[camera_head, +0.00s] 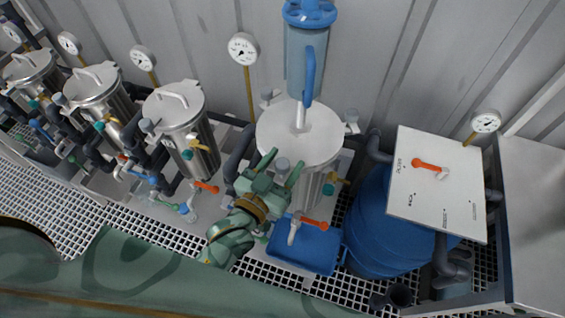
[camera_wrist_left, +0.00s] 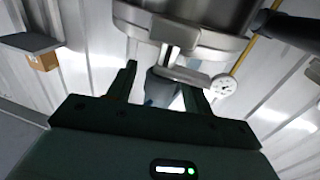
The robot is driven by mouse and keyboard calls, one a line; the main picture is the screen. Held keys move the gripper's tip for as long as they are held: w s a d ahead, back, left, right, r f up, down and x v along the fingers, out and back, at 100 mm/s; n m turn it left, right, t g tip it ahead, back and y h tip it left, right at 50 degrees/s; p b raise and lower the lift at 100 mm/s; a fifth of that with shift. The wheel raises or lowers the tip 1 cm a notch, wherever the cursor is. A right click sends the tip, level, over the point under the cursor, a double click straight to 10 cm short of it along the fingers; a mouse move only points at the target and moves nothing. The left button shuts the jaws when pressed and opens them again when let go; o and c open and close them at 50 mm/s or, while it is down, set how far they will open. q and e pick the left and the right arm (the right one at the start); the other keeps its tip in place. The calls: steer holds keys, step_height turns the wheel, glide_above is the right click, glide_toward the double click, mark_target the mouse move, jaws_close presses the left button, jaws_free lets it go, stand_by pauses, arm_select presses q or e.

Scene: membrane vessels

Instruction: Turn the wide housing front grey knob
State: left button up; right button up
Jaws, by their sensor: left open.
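The wide housing (camera_head: 300,132) is the broad steel vessel with a flat lid in the middle of the head view. Its front grey knob (camera_head: 282,163) sits at the lid's front edge. My left gripper (camera_head: 281,171) reaches up from below, open, with one finger on each side of this knob. In the left wrist view the grey knob (camera_wrist_left: 161,88) shows between the two open fingers (camera_wrist_left: 161,92), below the steel rim (camera_wrist_left: 190,32). I cannot tell whether either finger touches it. My right gripper is not in view.
More grey knobs sit on the lid's rim. A blue column (camera_head: 306,60) stands behind the housing. Narrower steel housings (camera_head: 183,108) stand to the left.

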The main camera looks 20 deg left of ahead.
arm_select(q)
steer(key=c, duration=1)
steer(key=shift+o, duration=0.2)
